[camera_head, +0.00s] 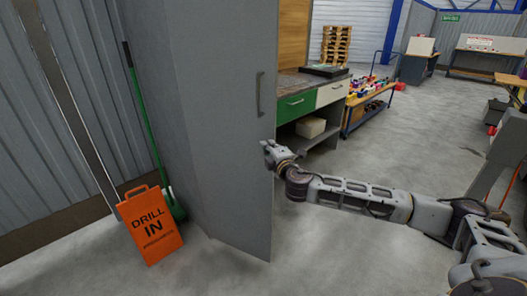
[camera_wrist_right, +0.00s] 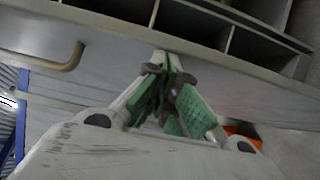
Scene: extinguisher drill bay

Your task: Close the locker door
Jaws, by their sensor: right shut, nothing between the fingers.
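The locker door (camera_head: 232,130) is a tall grey panel in the middle left of the head view, with a bar handle (camera_head: 260,94) near its right edge. My right gripper (camera_head: 268,150) is shut and empty, at the door's right edge below the handle. I cannot tell whether it touches. In the right wrist view its green-padded fingers (camera_wrist_right: 168,95) are together before a grey panel (camera_wrist_right: 110,75) with a handle (camera_wrist_right: 66,57). Dark open compartments (camera_wrist_right: 185,20) show above that panel. How wide the door stands open is unclear. My left gripper is out of view.
An orange drill sign (camera_head: 151,226) and a green-handled broom (camera_head: 143,120) stand left of the door. A cabinet with a green drawer (camera_head: 296,106) and a workbench with coloured items (camera_head: 372,92) stand behind my right arm. The middle floor is clear.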

